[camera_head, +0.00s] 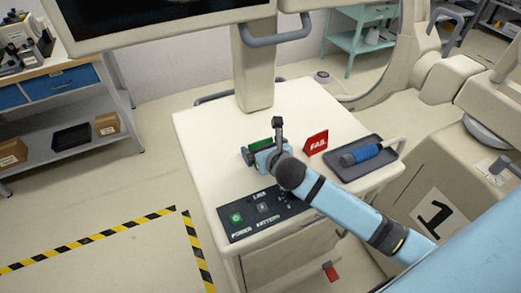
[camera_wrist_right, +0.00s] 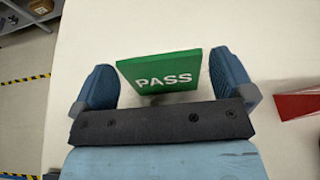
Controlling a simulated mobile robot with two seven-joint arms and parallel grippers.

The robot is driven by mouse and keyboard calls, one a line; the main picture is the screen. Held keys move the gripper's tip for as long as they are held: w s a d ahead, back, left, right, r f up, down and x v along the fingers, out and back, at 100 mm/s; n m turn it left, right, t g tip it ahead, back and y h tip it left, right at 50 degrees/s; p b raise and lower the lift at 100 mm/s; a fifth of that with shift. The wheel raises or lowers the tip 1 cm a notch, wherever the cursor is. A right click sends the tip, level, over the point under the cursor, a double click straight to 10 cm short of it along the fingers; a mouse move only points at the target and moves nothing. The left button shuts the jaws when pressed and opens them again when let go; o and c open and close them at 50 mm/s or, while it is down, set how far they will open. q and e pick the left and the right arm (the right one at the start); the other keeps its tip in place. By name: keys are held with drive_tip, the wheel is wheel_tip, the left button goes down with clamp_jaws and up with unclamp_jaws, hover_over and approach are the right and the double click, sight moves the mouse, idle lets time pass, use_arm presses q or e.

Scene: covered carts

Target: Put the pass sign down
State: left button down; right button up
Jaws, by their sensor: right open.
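The green pass sign (camera_wrist_right: 160,72) shows in the right wrist view with its white lettering toward me. In the head view only a green strip of the pass sign (camera_head: 259,144) shows, over the cart top, partly hidden by my right gripper. My right gripper (camera_head: 256,153) is open, low over the white cart top (camera_head: 215,140). In the wrist view its two blue fingers stand on either side of the sign, with a gap on each side. The sign appears to stand on the cart top; its lower edge is hidden. My left gripper is not in view.
A red fail sign (camera_head: 316,143) stands to the right of my right gripper. A dark tray (camera_head: 372,171) with a blue cylinder (camera_head: 361,155) lies at the cart's right side. A black button panel (camera_head: 240,227) is at the front. The cart top's left part is clear.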

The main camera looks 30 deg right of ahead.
drive_tip(key=shift+x, duration=1)
drive_tip(key=shift+r, duration=0.15)
drive_tip(key=shift+c, duration=0.5)
drive_tip(key=c, duration=0.8)
drive_tip(key=shift+r, duration=0.1)
